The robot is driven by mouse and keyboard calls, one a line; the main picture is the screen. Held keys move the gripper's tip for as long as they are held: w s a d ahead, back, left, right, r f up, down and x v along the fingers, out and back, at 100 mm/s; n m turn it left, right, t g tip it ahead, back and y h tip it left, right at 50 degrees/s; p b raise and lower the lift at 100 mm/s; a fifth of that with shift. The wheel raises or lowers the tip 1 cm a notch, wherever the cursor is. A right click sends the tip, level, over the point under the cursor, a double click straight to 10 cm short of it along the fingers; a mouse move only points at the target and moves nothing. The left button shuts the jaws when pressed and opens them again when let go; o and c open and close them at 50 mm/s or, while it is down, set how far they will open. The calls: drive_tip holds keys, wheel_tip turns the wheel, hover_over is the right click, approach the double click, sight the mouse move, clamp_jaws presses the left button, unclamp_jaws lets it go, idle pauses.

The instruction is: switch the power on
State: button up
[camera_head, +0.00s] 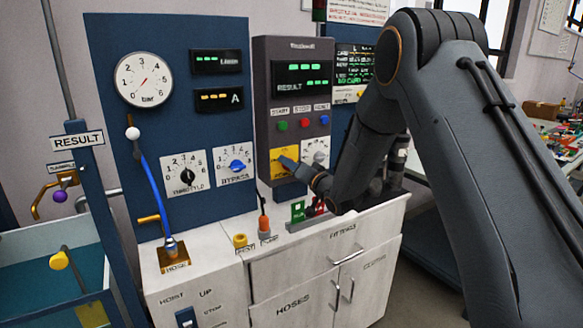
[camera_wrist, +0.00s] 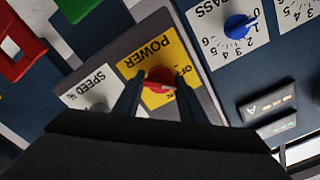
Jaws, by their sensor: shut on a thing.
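The red power knob (camera_wrist: 158,76) sits on a yellow plate (camera_wrist: 183,62) marked POWER, with OFF lettering partly visible beside it. In the wrist view the picture is turned, so the lettering is upside down. My gripper (camera_wrist: 157,90) has one finger on either side of the knob and is shut on it. In the head view my gripper (camera_head: 291,164) reaches the yellow power plate (camera_head: 276,154) low on the grey control unit (camera_head: 262,90) and hides the knob. The knob's exact pointing is hard to tell.
The speed dial (camera_wrist: 98,106) is beside the power plate. Above are green, red and blue buttons (camera_head: 304,123) and a lit display (camera_head: 301,75). The bypass dial (camera_head: 236,165) and throttle dial (camera_head: 187,175) are left. Red and green fittings (camera_head: 298,211) stand on the counter below.

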drive_tip(key=m, duration=0.5)
drive_tip(key=shift+w+d+m, duration=0.1)
drive_tip(key=shift+m, duration=0.2)
drive_tip(key=shift+f+m, duration=0.15)
drive_tip(key=shift+m, duration=2.05)
drive_tip(key=o, duration=1.1)
drive_tip(key=shift+d, duration=0.1)
drive_tip(key=shift+c, duration=0.2)
drive_tip(key=b+v, duration=0.1)
drive_tip(key=v, duration=0.6)
drive_tip(key=shift+s+d, duration=0.15)
drive_tip(key=shift+s, duration=0.2)
